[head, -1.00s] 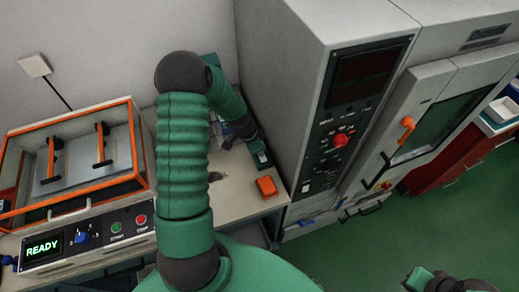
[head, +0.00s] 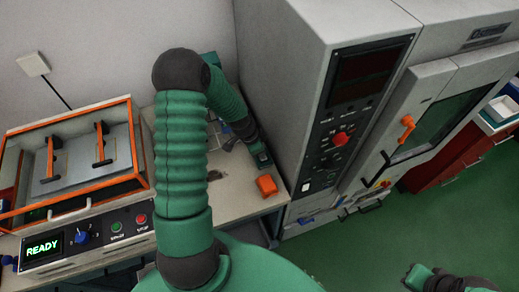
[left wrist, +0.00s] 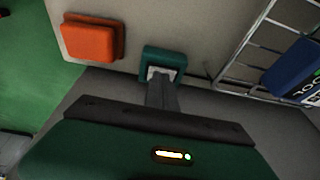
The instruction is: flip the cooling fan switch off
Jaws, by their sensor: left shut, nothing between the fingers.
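A small green switch box (left wrist: 152,54) with a pale face sits on the bench in the left wrist view. I take it to be the fan switch. In the head view the switch box (head: 264,158) shows only in part beside my left fingers. My left gripper (left wrist: 160,76) is shut and empty, its fingertips over the pale face. I cannot tell whether they touch it, and they hide the switch's position. In the head view my left gripper (head: 256,148) points down at the box. Part of my right arm shows at the lower right; its fingers are not clear.
An orange block (head: 266,186) lies on the bench close to the switch box. The tall grey cabinet (head: 290,90) stands just right of the bench. A wire rack (left wrist: 243,62) with a blue item is near the gripper. An orange-framed unit reading READY (head: 42,247) stands left.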

